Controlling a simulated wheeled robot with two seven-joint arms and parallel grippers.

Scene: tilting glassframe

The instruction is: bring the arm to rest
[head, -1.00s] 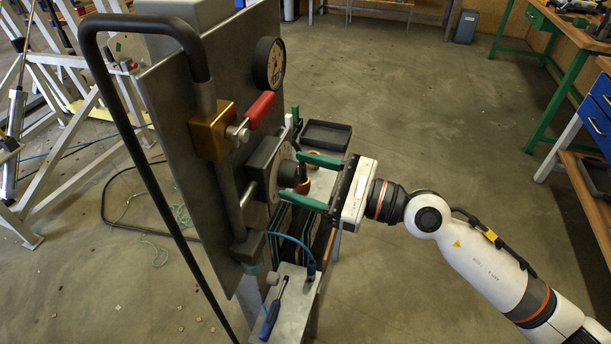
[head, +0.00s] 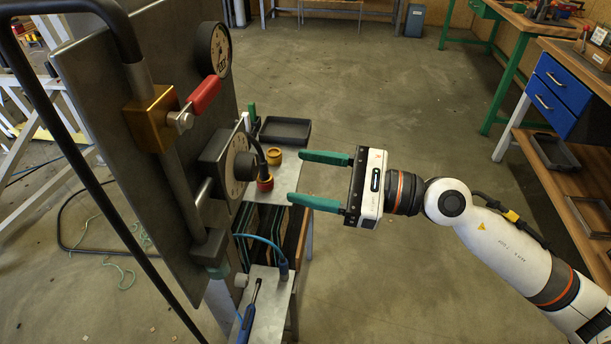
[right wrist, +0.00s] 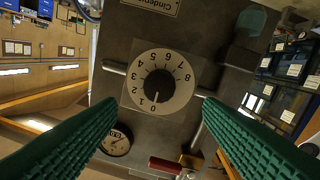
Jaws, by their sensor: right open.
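My right gripper (head: 318,179) is open and empty in the head view, with its green fingers pointing left at the metal panel (head: 110,120). It is clear of the dial knob (head: 243,166) on the panel, with a gap between the fingertips and the knob. In the right wrist view the numbered dial (right wrist: 161,84) is seen face on between the two green fingers. Its black knob has a white mark towards the low numbers. My left gripper is not in view.
The panel carries a red-handled lever (head: 204,95), a brass block (head: 153,118) and a round gauge (head: 213,50). A blue screwdriver (head: 247,322) lies in front. Open floor lies right of the panel.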

